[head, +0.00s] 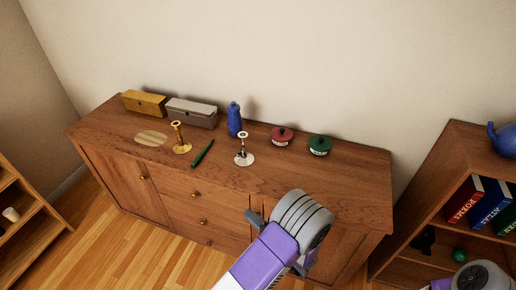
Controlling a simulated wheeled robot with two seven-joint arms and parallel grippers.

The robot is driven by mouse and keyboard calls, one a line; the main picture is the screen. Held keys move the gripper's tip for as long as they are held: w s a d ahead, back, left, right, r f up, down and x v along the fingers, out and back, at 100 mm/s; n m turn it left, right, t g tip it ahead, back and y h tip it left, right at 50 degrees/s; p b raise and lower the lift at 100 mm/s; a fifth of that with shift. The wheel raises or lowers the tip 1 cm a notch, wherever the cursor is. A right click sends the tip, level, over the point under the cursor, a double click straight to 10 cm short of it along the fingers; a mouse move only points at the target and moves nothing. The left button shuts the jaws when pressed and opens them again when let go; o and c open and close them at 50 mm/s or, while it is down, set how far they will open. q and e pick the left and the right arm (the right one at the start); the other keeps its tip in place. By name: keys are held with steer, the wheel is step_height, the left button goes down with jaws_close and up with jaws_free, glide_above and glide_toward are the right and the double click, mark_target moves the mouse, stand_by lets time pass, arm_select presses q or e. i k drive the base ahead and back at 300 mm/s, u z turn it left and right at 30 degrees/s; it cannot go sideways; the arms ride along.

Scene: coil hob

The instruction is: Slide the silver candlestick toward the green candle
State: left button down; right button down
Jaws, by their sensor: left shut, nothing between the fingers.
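The silver candlestick (244,151) stands upright on the wooden sideboard (330,182), near the middle of its top. The green candle (203,153) lies flat on the sideboard to the left of the silver candlestick, with a gap between them. My left gripper (257,219) is at the sideboard's front edge, in front of and below the silver candlestick, apart from it. It is shut and empty; my own wrist hides part of it. Part of my right arm (480,277) shows at the bottom right corner, but its gripper is out of view.
A brass candlestick (180,139) stands left of the green candle. Behind are a yellow box (144,102), a grey box (191,112), a blue bottle (234,119), a red pot (282,136) and a green pot (320,145). The sideboard's right front is clear. A bookshelf (465,140) stands right.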

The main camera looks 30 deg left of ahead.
mark_target(243, 159)
steer(key=i, duration=0.85)
